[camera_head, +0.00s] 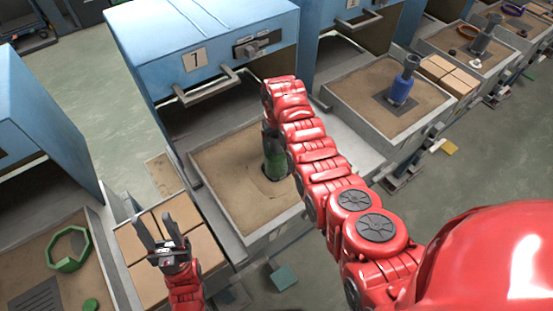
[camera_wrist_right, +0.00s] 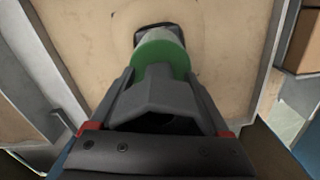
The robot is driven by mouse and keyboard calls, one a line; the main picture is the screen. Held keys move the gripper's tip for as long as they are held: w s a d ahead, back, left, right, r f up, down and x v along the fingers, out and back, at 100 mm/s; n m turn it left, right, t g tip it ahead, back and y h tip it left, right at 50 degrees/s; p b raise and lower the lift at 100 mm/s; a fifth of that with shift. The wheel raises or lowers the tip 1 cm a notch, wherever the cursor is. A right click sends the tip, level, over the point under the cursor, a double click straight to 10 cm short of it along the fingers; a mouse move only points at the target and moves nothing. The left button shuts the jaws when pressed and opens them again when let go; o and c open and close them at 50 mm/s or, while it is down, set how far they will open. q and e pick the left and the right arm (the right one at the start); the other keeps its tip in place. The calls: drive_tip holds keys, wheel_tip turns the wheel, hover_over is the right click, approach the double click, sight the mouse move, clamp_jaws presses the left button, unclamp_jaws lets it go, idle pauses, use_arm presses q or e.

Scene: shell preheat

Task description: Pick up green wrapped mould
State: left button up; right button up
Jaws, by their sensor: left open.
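The green wrapped mould (camera_head: 275,160) stands in a sand-filled tray (camera_head: 238,222) in front of the blue machine numbered 7. My red right arm hides part of it. In the right wrist view its green band (camera_wrist_right: 160,52) shows just beyond my right gripper (camera_wrist_right: 158,78), whose dark fingers converge at the mould. I cannot tell whether they are closed on it. In the head view the right gripper is mostly hidden behind the arm. My left gripper (camera_head: 160,236) is open and empty above a group of tan blocks.
A blue wrapped mould (camera_head: 401,88) stands in the tray to the right. Tan blocks (camera_head: 205,245) lie on the left ledge. A green octagonal ring (camera_head: 68,262) lies in the far-left tray. The blue machine (camera_head: 205,60) overhangs behind the green mould.

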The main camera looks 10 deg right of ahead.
clamp_jaws()
drive_tip(key=shift+w+r, duration=0.1)
idle(0.3)
